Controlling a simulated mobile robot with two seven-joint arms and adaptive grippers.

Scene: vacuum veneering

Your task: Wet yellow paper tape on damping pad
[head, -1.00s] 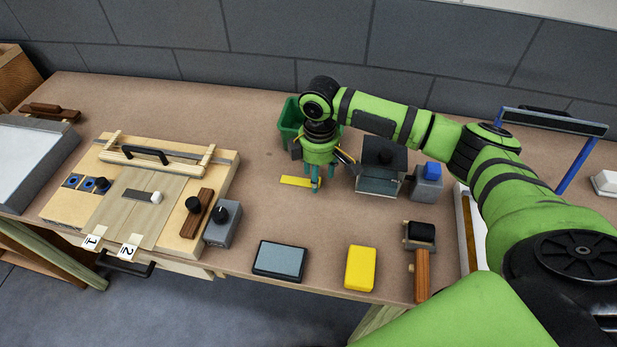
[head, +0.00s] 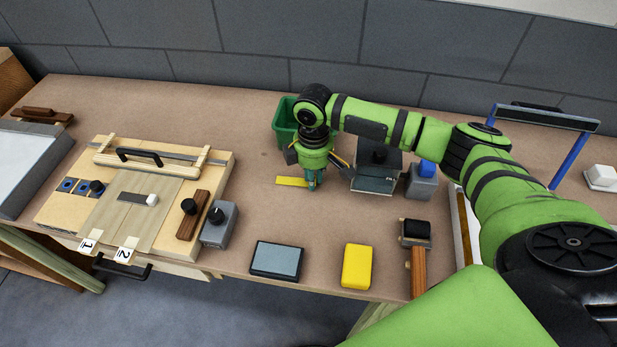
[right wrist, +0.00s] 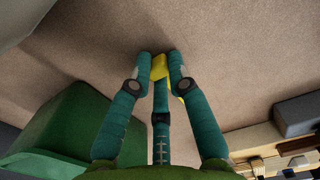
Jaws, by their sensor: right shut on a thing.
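The yellow paper tape (head: 291,181) is a short flat strip near the middle of the bench, in front of a green bin. My right gripper (head: 312,186) points down over its right end and is shut on it. In the right wrist view the yellow tape (right wrist: 159,66) shows between the closed fingertips, at or just above the bench top; I cannot tell which. A grey-blue pad in a dark tray (head: 277,261), which looks like the damping pad, lies at the bench's front edge, well apart from the gripper. My left gripper is out of view.
A yellow block (head: 357,266) lies right of the pad. A roller with a wooden handle (head: 417,272) is further right. A dark box (head: 375,180) stands close right of my gripper; the green bin (head: 286,124) is behind it. The bench between tape and pad is clear.

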